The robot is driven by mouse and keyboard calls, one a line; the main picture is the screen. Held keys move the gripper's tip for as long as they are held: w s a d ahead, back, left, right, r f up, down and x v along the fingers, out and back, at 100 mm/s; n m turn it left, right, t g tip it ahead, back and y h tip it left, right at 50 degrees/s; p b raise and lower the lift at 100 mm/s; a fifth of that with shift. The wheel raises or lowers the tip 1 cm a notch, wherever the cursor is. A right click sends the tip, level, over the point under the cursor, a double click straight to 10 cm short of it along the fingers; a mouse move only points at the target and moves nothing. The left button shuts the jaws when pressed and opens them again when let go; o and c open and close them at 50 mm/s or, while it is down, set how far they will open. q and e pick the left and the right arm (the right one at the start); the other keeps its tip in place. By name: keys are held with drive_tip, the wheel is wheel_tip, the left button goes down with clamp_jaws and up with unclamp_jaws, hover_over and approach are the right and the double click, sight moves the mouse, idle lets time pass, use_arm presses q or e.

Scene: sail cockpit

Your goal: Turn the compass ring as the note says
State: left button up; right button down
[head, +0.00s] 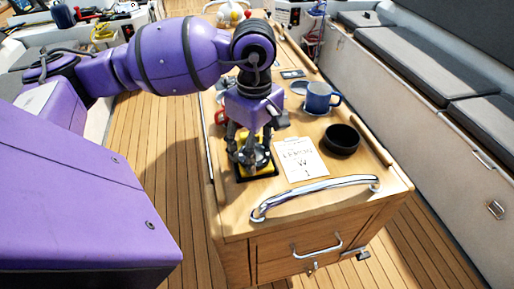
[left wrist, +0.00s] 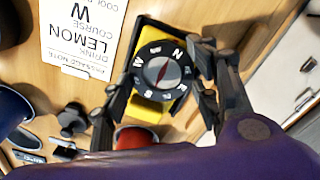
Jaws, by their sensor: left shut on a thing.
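The compass (left wrist: 152,106) has a yellow body on a black base and a round black ring (left wrist: 163,71) with white letters; a red and grey needle shows in its middle. In the left wrist view N is at the ring's upper right and W at its left. My left gripper (head: 248,156) points down over the compass and is shut on the ring, one finger on each side; it also shows in the left wrist view (left wrist: 165,75). The white note (head: 300,158) lies beside it on the table, reading "Passage note, drink lemon, course W"; its last line is cut off. My right gripper is out of view.
A black bowl (head: 341,140) and a blue mug (head: 321,98) stand right of the note and behind it. A red mug (left wrist: 135,137) is close to the compass. A metal rail (head: 315,195) runs along the wooden table's (head: 225,218) front edge.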

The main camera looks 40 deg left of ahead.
use_arm(q)
drive_tip(key=m+b, duration=0.2)
drive_tip(key=shift+f+m, duration=0.3)
drive_tip(key=shift+m, duration=0.1)
drive_tip(key=m+b, duration=0.2)
drive_tip(key=m, duration=0.1)
drive_tip(key=shift+d+r, duration=0.1)
drive_tip(key=shift+r+m+b, duration=0.1)
drive_tip(key=shift+m+b, duration=0.65)
drive_tip(key=shift+m, duration=0.25)
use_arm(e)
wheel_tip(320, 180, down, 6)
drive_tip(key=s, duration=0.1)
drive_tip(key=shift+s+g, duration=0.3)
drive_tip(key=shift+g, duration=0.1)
use_arm(q)
drive_tip(key=shift+s, duration=0.1)
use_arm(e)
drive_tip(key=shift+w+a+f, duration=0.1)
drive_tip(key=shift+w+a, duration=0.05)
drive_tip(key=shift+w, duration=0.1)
